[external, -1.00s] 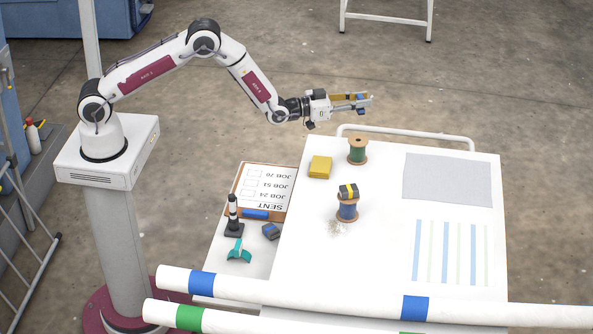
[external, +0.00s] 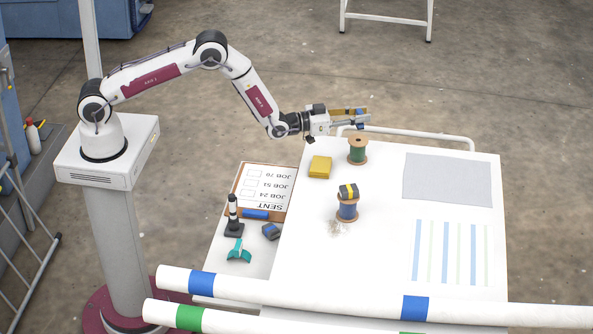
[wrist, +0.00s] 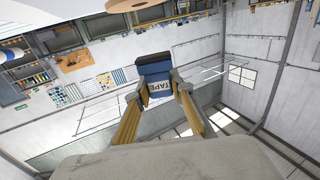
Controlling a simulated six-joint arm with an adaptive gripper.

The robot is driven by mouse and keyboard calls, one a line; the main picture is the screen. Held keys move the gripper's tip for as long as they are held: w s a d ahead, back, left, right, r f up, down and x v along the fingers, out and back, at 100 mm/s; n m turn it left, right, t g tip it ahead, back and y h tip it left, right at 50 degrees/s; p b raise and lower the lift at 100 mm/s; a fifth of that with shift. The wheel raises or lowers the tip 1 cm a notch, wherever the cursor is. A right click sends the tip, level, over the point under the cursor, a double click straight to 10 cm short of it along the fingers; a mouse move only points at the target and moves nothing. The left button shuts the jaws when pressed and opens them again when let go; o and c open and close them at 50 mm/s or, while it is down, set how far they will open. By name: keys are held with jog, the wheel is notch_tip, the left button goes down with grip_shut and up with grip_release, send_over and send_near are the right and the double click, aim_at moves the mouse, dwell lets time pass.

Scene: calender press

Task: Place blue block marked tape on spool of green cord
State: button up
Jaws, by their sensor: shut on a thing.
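My gripper (external: 361,115) is shut on the blue block marked tape (wrist: 157,80); its white TAPE label reads in the wrist view, between the fingertips. The spool of green cord (external: 357,151) stands upright at the back left of the white table, with wooden flanges. In the external view my fingertips and the block are just above the spool's top in the picture. The gap between block and spool cannot be judged exactly.
A yellow block (external: 320,167) lies left of the green spool. A white rail (external: 420,134) runs along the back edge. A grey mat (external: 447,180) lies right.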

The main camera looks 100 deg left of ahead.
aim_at(359, 128)
jog(key=shift+f, duration=0.65)
jog(key=shift+f, duration=0.1)
jog(key=shift+f, duration=1.8)
jog(key=shift+f, duration=0.1)
jog(key=o, duration=1.1)
jog(key=v, duration=1.2)
